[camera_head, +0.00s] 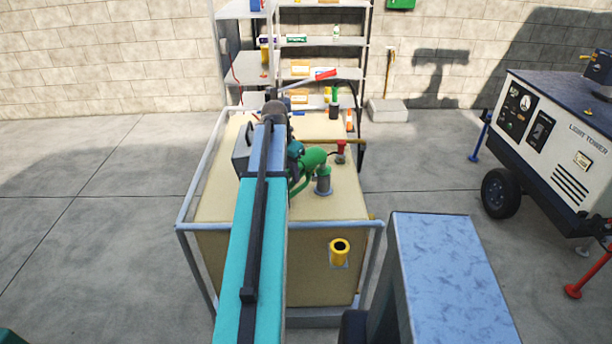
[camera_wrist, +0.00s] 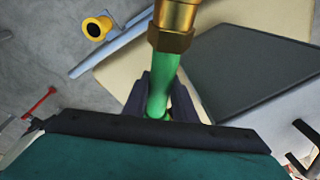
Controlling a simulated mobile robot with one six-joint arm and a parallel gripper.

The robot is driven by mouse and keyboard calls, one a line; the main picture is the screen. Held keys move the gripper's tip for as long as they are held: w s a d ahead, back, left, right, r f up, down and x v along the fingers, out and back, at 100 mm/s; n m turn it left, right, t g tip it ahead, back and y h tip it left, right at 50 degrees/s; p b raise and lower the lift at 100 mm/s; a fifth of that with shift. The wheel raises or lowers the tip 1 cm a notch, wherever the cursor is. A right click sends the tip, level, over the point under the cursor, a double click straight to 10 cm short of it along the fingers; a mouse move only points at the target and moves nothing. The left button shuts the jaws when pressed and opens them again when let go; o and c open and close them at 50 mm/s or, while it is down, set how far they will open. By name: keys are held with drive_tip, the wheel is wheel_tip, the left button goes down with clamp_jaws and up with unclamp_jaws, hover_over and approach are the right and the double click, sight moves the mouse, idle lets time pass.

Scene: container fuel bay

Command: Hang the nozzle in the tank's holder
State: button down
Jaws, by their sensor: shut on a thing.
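The green nozzle (camera_head: 312,158) is above the tan tank (camera_head: 225,205), at the end of my arm. In the wrist view the nozzle (camera_wrist: 162,88) runs up from between the dark fingers of my gripper (camera_wrist: 160,102) to a brass fitting (camera_wrist: 173,22) at the top edge. My gripper is shut on the green part. In the head view my arm partly hides my gripper. The yellow holder (camera_head: 340,250), a short tube with a dark open mouth, is on the tank's front face, nearer than the nozzle. It also shows at upper left in the wrist view (camera_wrist: 97,27), apart from the nozzle.
A grey rail frame (camera_head: 190,227) surrounds the tank. A grey cylinder (camera_head: 323,182) and a red fitting (camera_head: 341,150) stand on its top near the nozzle. Shelves (camera_head: 325,42) stand behind, and a light tower (camera_head: 560,130) at right. The floor at left is clear.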

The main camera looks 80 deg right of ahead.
drive_tip(key=shift+s+d+r+p+v, duration=0.1)
drive_tip(key=shift+s+d+p+v, duration=0.2)
drive_tip(key=shift+p+v, duration=1.05)
drive_tip(key=shift+s+d+r+p+v, duration=0.15)
drive_tip(key=shift+d+p+v, duration=0.3)
drive_tip(key=shift+v, duration=1.55)
drive_tip(key=shift+s+d+r+p+v, duration=0.1)
drive_tip(key=shift+s+d+p+v, duration=0.15)
drive_tip(key=shift+p+v, duration=1.15)
drive_tip(key=shift+a+r+b, duration=0.1)
drive_tip(key=shift+r+b, duration=0.15)
drive_tip(key=shift+b, duration=0.1)
